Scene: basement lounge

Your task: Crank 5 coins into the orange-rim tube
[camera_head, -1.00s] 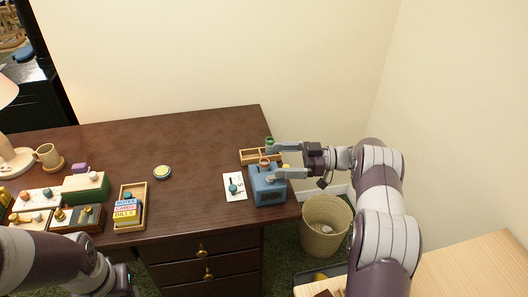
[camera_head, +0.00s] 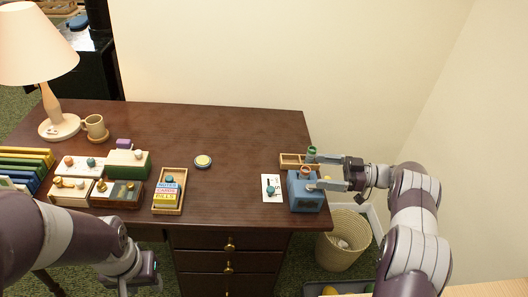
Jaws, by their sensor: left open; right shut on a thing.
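A blue coin box (camera_head: 305,197) stands at the right end of the dark desk. A tube with an orange rim (camera_head: 305,170) rises at its top, and a green-rimmed tube (camera_head: 311,151) shows just behind. My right gripper (camera_head: 323,173) reaches in from the right at the box's right side. It is shut on a small part there, apparently the crank handle, mostly hidden by the fingers. A white card (camera_head: 271,194) with dark marks and a teal piece on it lies left of the box. I cannot make out any coins in the tube. My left gripper (camera_head: 146,274) is open and empty, below the desk's front edge.
A wooden tray (camera_head: 291,160) lies behind the box. A labelled wooden box (camera_head: 167,205), a round tin (camera_head: 203,161), several small boxes, a mug (camera_head: 95,127) and a lamp (camera_head: 47,50) are further left. A wicker bin (camera_head: 340,253) stands on the floor at right.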

